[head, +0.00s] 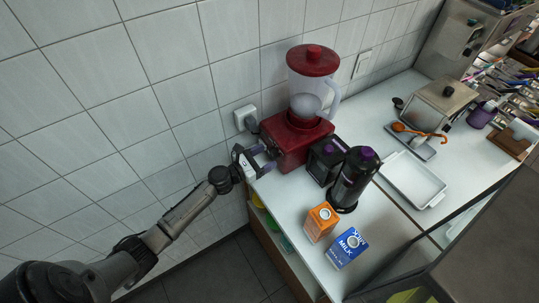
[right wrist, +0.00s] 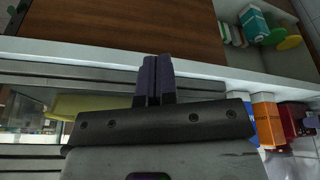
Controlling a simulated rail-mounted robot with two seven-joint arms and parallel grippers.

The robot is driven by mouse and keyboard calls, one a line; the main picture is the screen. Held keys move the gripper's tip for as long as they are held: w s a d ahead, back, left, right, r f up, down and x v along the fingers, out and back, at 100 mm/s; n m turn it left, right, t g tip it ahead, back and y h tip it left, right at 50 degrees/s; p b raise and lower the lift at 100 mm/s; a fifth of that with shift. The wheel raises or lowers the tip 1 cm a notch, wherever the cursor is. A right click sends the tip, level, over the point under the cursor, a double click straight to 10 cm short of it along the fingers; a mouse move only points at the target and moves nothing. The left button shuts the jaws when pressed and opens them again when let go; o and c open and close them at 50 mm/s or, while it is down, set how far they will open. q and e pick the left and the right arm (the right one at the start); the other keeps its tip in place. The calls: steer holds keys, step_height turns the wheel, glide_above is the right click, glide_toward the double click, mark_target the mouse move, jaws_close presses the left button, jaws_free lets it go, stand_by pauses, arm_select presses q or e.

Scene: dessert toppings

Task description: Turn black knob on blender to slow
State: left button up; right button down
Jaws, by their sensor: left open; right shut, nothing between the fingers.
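The blender has a red base (head: 287,143), a clear jug (head: 305,95) and a red lid (head: 313,60). It stands on the white counter against the tiled wall in the head view. My left gripper (head: 263,158) is open at the front left side of the red base, very close to it; I cannot tell whether it touches. I cannot make out the black knob; the gripper may cover it. My right gripper shows only in the right wrist view (right wrist: 153,72), with its fingers shut together and empty, in front of a wooden cabinet front.
A dark appliance (head: 325,160) and a black bottle with a purple top (head: 352,180) stand right of the blender. An orange carton (head: 320,222) and a blue milk carton (head: 346,248) stand near the counter's front edge. A white tray (head: 413,180) lies further right.

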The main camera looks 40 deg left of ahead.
arm_select(q)
steer(key=shift+x, duration=1.05)
steer(key=c, duration=0.9)
steer(key=shift+c, duration=0.2)
